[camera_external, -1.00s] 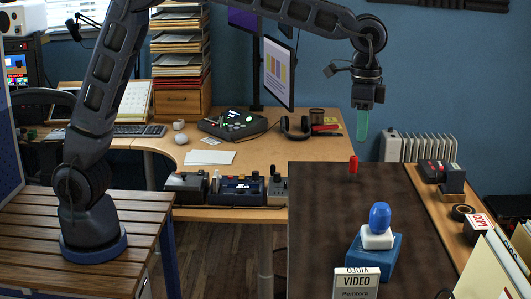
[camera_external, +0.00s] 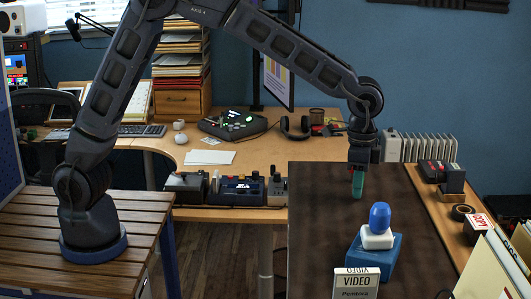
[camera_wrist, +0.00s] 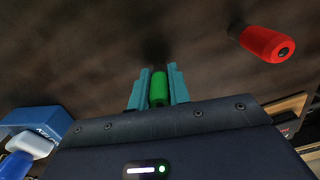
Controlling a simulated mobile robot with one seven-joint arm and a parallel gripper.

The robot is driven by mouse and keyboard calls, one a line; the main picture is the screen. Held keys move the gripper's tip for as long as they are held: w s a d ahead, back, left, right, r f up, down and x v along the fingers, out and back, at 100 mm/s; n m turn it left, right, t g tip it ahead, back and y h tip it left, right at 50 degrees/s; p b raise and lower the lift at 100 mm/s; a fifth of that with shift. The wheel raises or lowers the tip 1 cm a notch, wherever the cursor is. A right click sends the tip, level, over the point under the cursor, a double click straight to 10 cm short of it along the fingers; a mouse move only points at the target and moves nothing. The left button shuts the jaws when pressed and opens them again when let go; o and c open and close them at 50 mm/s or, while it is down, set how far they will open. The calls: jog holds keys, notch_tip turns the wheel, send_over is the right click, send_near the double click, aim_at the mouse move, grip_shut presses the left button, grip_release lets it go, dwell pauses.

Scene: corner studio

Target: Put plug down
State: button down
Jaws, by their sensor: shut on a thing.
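My gripper (camera_external: 357,187) has teal fingers and points down over the dark brown table top (camera_external: 320,230). In the wrist view my gripper (camera_wrist: 158,88) is shut on a green plug (camera_wrist: 158,90), a small cylinder held between the two fingers. The plug is close above or at the table surface; I cannot tell whether it touches. A red plug (camera_wrist: 267,44) with a dark end lies apart from my gripper at the upper right of the wrist view. In the external view it is mostly hidden by my gripper.
A blue block with a white part and a blue knob (camera_external: 380,218) stands in front of my gripper; in the wrist view this block (camera_wrist: 40,120) is at lower left. A VIDEO card (camera_external: 357,283) stands at the front edge. The table's left part is bare. Dark boxes (camera_external: 445,172) stand at right.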

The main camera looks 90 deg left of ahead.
jog(key=shift+f, duration=0.3)
jog(key=c, duration=1.3)
grip_release()
jog(key=shift+r, duration=0.1)
notch_tip(320, 180, up, 12)
jog(key=shift+r, duration=0.1)
jog(key=s+a+r+t, duration=0.1)
jog(key=s+a+r, duration=0.15)
jog(key=s, duration=0.55)
jog(key=s+a+r+n, duration=0.1)
jog(key=s+r, duration=0.2)
jog(key=s, duration=0.4)
jog(key=s+a+r+t, duration=0.1)
jog(key=s+a+r, duration=0.15)
jog(key=s, duration=0.55)
jog(key=s+f+t, duration=0.1)
jog(key=s+f, duration=0.1)
jog(key=s, duration=0.6)
jog(key=s+a+f+n, duration=0.1)
jog(key=s+f, duration=0.1)
jog(key=s, duration=0.5)
jog(key=s+f+n+t, duration=0.1)
jog(key=s+f, duration=0.1)
jog(key=s, duration=0.6)
jog(key=shift+s+a+f+t, duration=0.3)
jog(key=shift+s, duration=0.05)
